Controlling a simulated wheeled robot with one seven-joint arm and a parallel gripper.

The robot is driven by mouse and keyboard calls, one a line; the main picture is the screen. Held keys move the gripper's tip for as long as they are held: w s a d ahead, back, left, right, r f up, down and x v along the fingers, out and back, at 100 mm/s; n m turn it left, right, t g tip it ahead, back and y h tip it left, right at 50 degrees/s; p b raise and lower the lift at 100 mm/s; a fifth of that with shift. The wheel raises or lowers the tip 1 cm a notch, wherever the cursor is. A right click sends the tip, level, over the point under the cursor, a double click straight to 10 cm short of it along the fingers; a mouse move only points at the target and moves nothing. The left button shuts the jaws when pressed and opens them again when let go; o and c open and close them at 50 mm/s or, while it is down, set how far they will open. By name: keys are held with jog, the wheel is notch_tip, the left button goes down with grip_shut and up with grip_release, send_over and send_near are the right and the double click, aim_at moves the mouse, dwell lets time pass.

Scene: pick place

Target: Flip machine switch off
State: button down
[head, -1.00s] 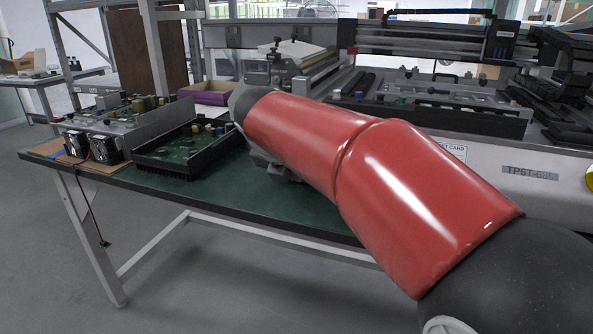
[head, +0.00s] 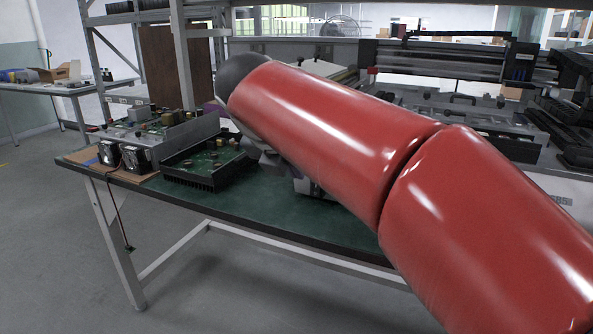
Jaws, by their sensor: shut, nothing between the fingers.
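The large grey machine (head: 560,188) stands behind the table on the right, with a black rail unit (head: 455,58) across its top. Its lower front is mostly hidden behind my red arm. I cannot make out a switch on it. My arm crosses from the lower right to a dark joint at the upper left. Grey parts (head: 309,187) show just below the arm, over the table; I cannot tell whether they belong to my wrist or to something else. The fingers of my gripper are not visible.
A green-topped table (head: 235,210) carries a black tray with a circuit board (head: 205,165), another electronics unit (head: 150,128) and two small fans (head: 137,157) at its left end. A cable hangs off that end. Bare floor (head: 60,260) lies in front and left.

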aim_at(316, 189)
jog(key=shift+a+f+g+b, duration=0.4)
jog(key=shift+a+f+b, duration=0.05)
jog(key=shift+f+b, duration=0.3)
jog(key=shift+f, duration=0.1)
jog(key=b+x, duration=0.1)
jog(key=x, duration=0.8)
jog(key=w, duration=0.2)
jog(key=w+d+f, duration=0.1)
jog(key=shift+f, duration=0.1)
jog(key=shift+w+d+f, duration=0.1)
jog(key=shift+w+d, duration=0.15)
jog(key=shift+w, duration=0.3)
